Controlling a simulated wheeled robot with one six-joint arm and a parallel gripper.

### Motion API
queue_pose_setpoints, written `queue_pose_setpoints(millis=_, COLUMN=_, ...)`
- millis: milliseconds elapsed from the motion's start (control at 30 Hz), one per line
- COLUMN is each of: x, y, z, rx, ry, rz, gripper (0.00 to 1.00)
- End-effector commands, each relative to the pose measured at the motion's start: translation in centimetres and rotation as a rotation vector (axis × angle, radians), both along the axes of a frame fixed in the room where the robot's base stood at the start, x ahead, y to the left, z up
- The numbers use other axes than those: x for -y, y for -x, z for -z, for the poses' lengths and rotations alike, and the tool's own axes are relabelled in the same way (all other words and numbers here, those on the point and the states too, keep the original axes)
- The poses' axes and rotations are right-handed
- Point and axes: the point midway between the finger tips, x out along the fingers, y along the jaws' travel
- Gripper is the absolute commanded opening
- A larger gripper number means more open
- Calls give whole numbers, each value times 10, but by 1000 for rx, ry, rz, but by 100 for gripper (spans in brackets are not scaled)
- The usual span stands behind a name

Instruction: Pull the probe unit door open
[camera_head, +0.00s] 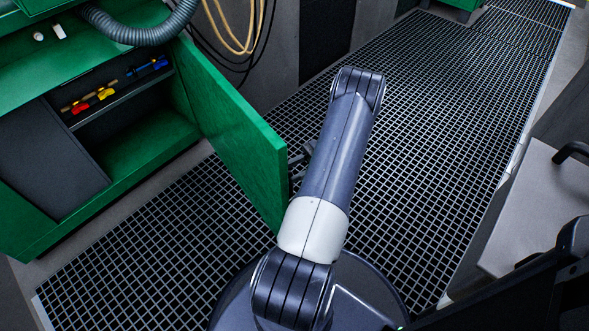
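The green probe unit door (232,128) stands swung well out from the green cabinet (140,158), and the inside of the cabinet shows. My arm rises from the bottom middle and bends over at the top, to the right of the door. Small dark parts (298,160) show between the door's outer edge and my arm. They may be my gripper or the door's handle; I cannot tell which. My arm hides most of that spot, so the finger opening and any contact with the door cannot be made out.
A shelf in the cabinet holds red, yellow and blue tools (93,101). A grey corrugated hose (146,32) and tan cables (238,28) hang above. Dark floor grating (440,110) lies clear behind and right of my arm. A grey unit with a black handle (572,152) stands at right.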

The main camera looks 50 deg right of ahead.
Motion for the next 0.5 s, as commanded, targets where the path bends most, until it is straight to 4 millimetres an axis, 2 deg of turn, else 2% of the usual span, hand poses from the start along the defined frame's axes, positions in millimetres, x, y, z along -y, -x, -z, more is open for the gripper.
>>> queue_pose_setpoints(millis=500, x=0, y=-1, z=-64, rx=1, ry=-1, rz=0, gripper=34)
